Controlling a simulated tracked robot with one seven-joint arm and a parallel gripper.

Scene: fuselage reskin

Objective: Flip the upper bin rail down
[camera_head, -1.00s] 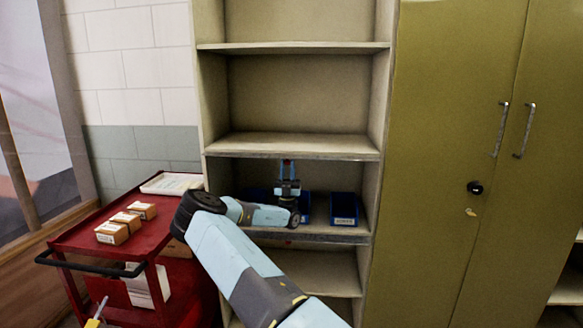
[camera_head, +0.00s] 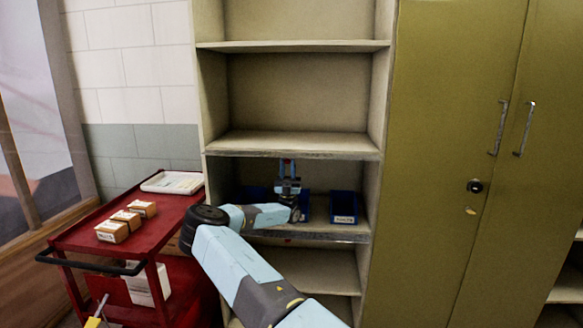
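A grey metal strip (camera_head: 345,156) runs along the front edge of the shelf above the blue bins; it looks like the upper bin rail, and it lies level. A similar strip (camera_head: 345,237) edges the shelf below. A blue bin (camera_head: 344,207) with a white label stands on the lower shelf, and other blue bins are partly hidden behind my arm. My gripper (camera_head: 287,166) points up in the bay between the two strips, just under the upper strip. It is small and dark with a reddish patch; I cannot tell its finger gap or whether it touches the strip.
A red cart (camera_head: 58,238) with several small boxes (camera_head: 127,219) and a white tray (camera_head: 173,182) stands left of the shelving. An olive cabinet (camera_head: 440,120) stands close on the right. The upper shelf bays are empty.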

